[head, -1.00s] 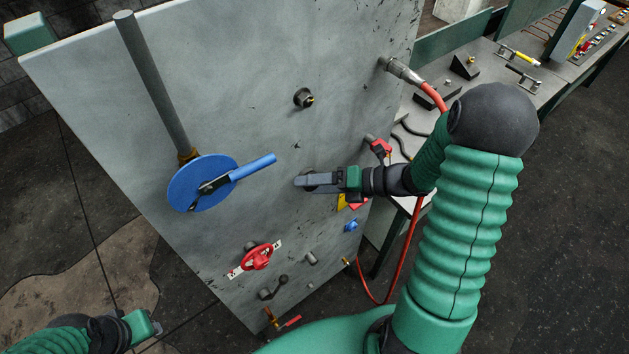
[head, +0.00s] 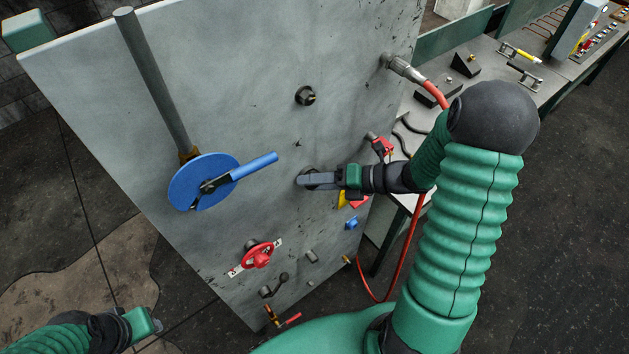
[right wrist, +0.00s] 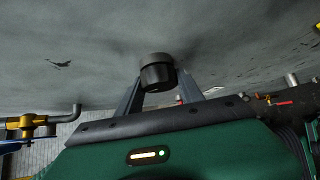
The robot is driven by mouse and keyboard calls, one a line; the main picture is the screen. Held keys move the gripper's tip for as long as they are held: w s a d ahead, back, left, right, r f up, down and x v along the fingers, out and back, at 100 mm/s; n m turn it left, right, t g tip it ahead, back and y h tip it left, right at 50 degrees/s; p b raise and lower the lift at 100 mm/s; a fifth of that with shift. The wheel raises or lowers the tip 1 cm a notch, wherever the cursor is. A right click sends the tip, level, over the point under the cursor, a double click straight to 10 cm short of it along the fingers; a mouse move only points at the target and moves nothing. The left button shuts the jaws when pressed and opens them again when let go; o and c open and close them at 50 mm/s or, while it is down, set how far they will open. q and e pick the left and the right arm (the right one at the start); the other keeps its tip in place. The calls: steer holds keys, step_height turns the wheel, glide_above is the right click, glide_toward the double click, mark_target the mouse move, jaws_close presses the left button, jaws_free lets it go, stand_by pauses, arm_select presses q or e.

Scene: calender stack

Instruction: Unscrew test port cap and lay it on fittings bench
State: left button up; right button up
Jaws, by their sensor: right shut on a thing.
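A dark round cap (right wrist: 156,72) stands against the grey panel (head: 250,60) in the right wrist view, between my right gripper's two fingers. My right gripper (head: 303,180) is shut on it at the panel's face, to the right of the blue disc. In the head view the fingers hide most of the cap. Whether its thread is still engaged cannot be seen. The fittings bench (head: 468,90) is a grey top behind and to the right of the panel. My left gripper (head: 155,322) is low at the left, away from the panel; its jaw opening is not clear.
The panel carries a blue disc with a lever (head: 203,182), a red handwheel (head: 258,256), a dark hex fitting (head: 305,96) and a red hose (head: 402,235). Black blocks, rods and a yellow-handled piece (head: 522,54) lie on the bench, with bare patches between.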

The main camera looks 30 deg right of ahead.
steer(key=shift+f+n+h+b, duration=0.1)
steer(key=shift+n+h+b, duration=0.3)
steer(key=shift+h, duration=0.3)
steer(key=shift+d+n+h+b, duration=0.1)
steer(key=shift+n+h+b, duration=0.3)
steer(key=shift+h, duration=0.1)
steer(key=shift+g+h, duration=0.3)
